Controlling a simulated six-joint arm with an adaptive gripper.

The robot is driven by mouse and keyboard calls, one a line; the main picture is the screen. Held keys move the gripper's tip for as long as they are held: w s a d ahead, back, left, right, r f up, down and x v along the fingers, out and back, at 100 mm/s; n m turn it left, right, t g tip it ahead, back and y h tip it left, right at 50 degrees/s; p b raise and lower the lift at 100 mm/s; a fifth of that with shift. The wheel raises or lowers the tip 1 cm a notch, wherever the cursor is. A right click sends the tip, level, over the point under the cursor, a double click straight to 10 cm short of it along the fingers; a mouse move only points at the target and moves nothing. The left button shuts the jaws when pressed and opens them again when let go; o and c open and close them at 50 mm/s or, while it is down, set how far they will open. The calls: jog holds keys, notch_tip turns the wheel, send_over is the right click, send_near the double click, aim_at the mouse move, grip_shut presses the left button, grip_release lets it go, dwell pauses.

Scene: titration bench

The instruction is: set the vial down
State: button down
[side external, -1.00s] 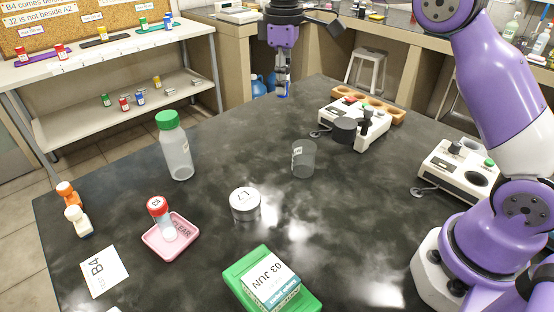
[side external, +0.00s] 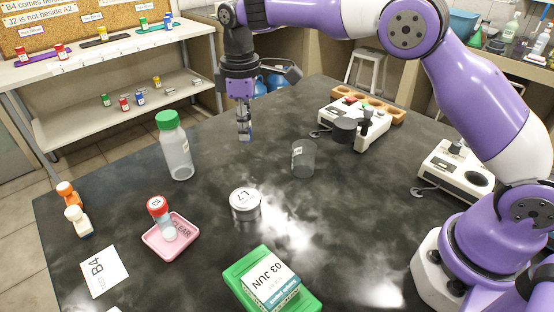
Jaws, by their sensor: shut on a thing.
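My gripper (side external: 244,134) hangs fingers-down above the dark bench, toward its back left edge, between the green-capped bottle and the glass beaker. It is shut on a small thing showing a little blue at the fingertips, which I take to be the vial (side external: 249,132). The fingers hide most of it, so its shape and label cannot be read. It appears held clear of the bench top (side external: 330,225). Another vial with a red cap (side external: 160,216) stands in the pink tray (side external: 153,246) marked CLEAR at the front left.
The green-capped bottle (side external: 177,155) stands left of my gripper, the beaker (side external: 303,160) right. A round tin (side external: 245,204) and a green box (side external: 238,273) are in front. A B4 card (side external: 104,272) lies front left. White instruments (side external: 355,125) (side external: 455,172) stand right. A vial shelf (side external: 110,50) is behind.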

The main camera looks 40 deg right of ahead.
jog(key=w+d+f, duration=0.1)
jog(key=d, duration=0.1)
jog(key=w+d+f, duration=0.2)
jog(key=d, duration=0.1)
jog(key=w+d+f, duration=0.1)
jog(key=d+f, duration=0.1)
jog(key=shift+w+d+f, duration=0.2)
jog(key=shift+w, duration=0.1)
jog(key=shift+f, duration=1.9)
jog(key=shift+f, duration=0.15)
jog(key=c, duration=0.7)
grip_release()
